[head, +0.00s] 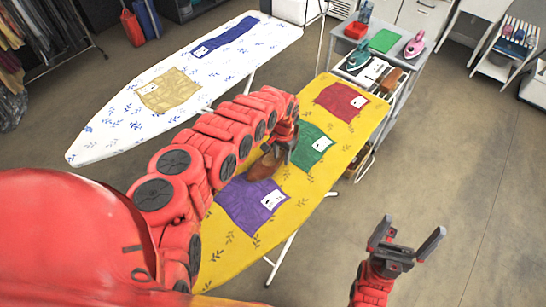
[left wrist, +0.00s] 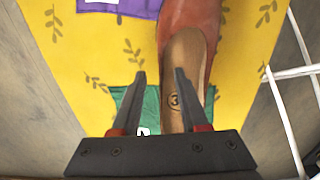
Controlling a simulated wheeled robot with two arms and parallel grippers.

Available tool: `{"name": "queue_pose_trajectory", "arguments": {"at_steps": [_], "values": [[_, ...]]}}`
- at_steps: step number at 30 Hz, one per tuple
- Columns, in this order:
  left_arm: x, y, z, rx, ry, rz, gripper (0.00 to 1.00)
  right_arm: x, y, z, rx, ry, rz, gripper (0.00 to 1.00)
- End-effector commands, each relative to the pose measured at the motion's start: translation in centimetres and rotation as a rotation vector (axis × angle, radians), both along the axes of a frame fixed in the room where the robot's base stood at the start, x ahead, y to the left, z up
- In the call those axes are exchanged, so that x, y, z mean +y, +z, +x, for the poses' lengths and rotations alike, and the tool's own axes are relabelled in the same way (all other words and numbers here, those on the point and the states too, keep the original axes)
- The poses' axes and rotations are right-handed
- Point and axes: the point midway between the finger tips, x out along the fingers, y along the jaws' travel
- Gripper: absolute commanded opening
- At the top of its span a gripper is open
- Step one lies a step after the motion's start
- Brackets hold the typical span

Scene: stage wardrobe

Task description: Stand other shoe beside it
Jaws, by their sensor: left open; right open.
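A reddish-brown shoe (head: 266,166) is on the yellow ironing board (head: 345,140), between the purple and green cloths. In the left wrist view the shoe (left wrist: 190,38) shows its open top and a circled number on its insole. My left gripper (head: 279,150) is over the shoe's heel end. In the left wrist view its jaws (left wrist: 161,82) are open, the right finger overlapping the shoe and the left finger outside it. Whether they touch it I cannot tell. I can make out no second shoe. My right gripper (head: 409,230) is open and empty over the floor at right.
Purple (head: 252,205), green (head: 312,146) and red (head: 341,101) cloths lie on the yellow board. A white ironing board (head: 120,125) stands behind left. A grey trolley (head: 400,57) with irons stands at the far end.

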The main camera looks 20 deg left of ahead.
Motion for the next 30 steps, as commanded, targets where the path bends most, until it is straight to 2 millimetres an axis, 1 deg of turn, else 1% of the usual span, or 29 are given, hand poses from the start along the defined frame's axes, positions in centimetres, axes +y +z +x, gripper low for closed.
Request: {"name": "queue_pose_trajectory", "arguments": {"at_steps": [4,10,11,15,18,30], "values": [[0.09,-0.48,-0.07,0.001,0.002,0.001,0.44,0.00,0.12,0.00,0.000,0.000,0.000,1.00],[0.12,-0.49,-0.05,0.001,0.001,0.003,0.44,0.01,0.10,0.01,0.000,0.000,0.000,1.00],[0.12,-0.49,-0.05,0.001,0.001,0.003,0.40,0.00,0.10,0.00,0.000,0.000,0.000,1.00],[0.11,-0.49,-0.07,0.001,0.001,0.003,0.15,0.00,0.09,0.01,0.000,0.000,0.000,1.00],[0.11,-0.48,-0.06,0.002,0.001,0.002,0.00,-0.01,0.09,0.00,0.000,0.000,0.000,1.00],[0.10,-0.48,-0.07,0.002,0.001,0.002,0.00,0.00,0.10,0.00,0.000,0.000,0.000,1.00]]}}
